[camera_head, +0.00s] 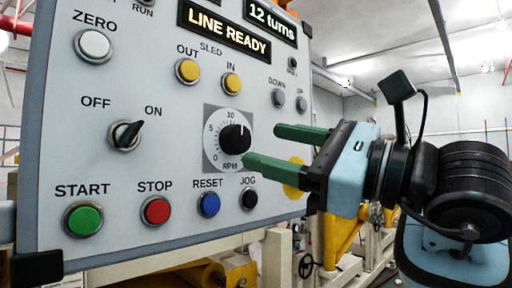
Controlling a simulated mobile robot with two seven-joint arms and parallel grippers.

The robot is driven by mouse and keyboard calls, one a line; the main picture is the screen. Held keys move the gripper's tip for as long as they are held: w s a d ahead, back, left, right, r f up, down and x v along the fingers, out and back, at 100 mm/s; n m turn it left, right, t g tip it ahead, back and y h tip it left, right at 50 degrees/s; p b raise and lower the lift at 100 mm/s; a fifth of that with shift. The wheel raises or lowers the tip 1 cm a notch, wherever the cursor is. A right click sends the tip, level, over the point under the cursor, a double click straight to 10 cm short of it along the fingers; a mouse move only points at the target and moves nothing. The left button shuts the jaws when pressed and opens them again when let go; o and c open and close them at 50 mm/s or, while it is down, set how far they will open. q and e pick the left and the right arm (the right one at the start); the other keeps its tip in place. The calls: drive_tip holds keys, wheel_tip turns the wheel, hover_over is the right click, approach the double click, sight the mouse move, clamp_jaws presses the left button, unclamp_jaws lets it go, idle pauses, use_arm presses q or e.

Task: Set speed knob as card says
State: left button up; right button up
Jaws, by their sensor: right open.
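The speed knob (235,138) is a black knob on a white round dial marked RPM, with 0, 5 and 10 legible. Its white pointer line is near the top, but I cannot read the exact setting. My right gripper (261,146) is open, its two green fingers reaching in from the right. The fingertips are close to the knob's right side, one above and one below its height. I cannot tell whether they touch it, and nothing is between them. No card is in view. My left gripper is not in view.
The upright grey panel (130,262) carries an ON/OFF switch (126,134) and several push buttons, with the JOG button (249,198) just below the dial. Displays read LINE READY (224,31) and 12 turns (271,20). Yellow machinery (344,229) stands behind, lower right.

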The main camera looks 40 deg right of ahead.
drive_tip(key=v, duration=0.3)
drive_tip(key=shift+s, duration=0.25)
idle(0.4)
